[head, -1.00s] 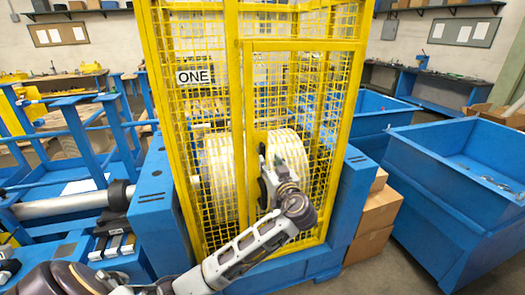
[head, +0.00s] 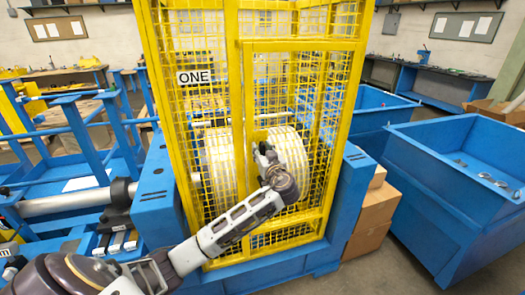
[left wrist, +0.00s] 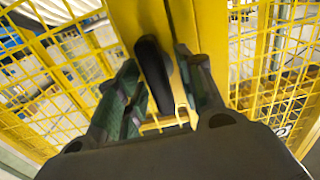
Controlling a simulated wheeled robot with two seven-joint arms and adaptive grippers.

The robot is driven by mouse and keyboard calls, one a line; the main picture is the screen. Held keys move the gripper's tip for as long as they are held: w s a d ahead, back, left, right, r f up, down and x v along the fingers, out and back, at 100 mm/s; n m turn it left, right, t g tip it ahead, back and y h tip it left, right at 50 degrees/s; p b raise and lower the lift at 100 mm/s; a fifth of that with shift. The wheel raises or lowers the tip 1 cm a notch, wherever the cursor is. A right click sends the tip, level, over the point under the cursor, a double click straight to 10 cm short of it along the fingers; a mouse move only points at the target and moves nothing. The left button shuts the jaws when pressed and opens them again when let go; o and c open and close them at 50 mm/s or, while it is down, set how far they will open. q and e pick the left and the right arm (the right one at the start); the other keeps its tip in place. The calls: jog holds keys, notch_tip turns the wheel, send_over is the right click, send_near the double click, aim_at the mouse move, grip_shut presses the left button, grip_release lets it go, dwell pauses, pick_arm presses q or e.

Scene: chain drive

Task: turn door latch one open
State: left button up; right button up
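The yellow mesh guard door (head: 298,47) of the cage marked ONE (head: 195,77) stands closed in the head view. My left gripper (head: 262,155) is at the door's left edge, at about mid height, and hides the latch there. In the left wrist view, a black latch handle (left wrist: 154,72) sits on a yellow post. The fingers of my left gripper (left wrist: 160,88) are on either side of the handle, with a narrow gap visible on the right side. Whether the left finger touches it cannot be told. My right gripper is not in view.
White drums (head: 219,165) stand behind the mesh. Blue machine frames flank the cage at left and right. A blue bin (head: 440,190) and cardboard boxes (head: 375,210) stand to the right. Blue racks (head: 75,150) are at the left.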

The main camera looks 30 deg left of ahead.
pick_arm(q)
grip_shut()
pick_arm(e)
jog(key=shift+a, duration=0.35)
